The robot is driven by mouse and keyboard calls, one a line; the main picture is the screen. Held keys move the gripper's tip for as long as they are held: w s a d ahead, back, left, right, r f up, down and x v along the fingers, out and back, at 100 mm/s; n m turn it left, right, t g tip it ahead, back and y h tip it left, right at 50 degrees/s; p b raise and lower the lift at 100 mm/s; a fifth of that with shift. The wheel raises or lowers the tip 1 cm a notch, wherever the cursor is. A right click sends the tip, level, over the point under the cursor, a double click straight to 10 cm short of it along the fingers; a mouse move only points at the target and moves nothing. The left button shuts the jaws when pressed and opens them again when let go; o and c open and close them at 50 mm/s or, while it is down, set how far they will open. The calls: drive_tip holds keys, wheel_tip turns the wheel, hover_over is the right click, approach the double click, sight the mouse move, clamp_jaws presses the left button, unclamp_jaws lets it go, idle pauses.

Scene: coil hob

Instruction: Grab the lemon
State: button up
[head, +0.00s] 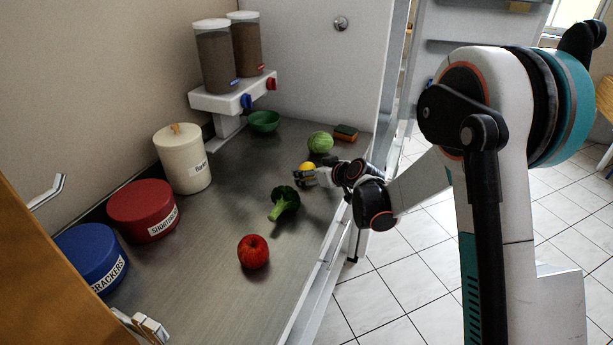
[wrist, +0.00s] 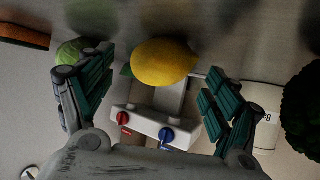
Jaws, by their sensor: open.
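The yellow lemon (head: 307,167) lies on the metal counter, partly hidden behind my gripper (head: 304,178) in the head view. In the wrist view the lemon (wrist: 162,62) is at the upper middle, in line with the gap between my two fingers. My gripper (wrist: 152,98) is open, with one green-padded finger on each side of that gap. Nothing is held.
A cabbage (head: 320,142) and a sponge (head: 346,132) are beyond the lemon. Broccoli (head: 284,202) and a red apple (head: 253,252) are nearer. A green bowl (head: 263,122) sits by the cereal dispenser (head: 232,98). Canisters line the wall. The middle-left counter is clear.

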drive_tip(key=shift+x, duration=1.15)
drive_tip(key=c, duration=1.2)
drive_tip(key=shift+r, duration=0.15)
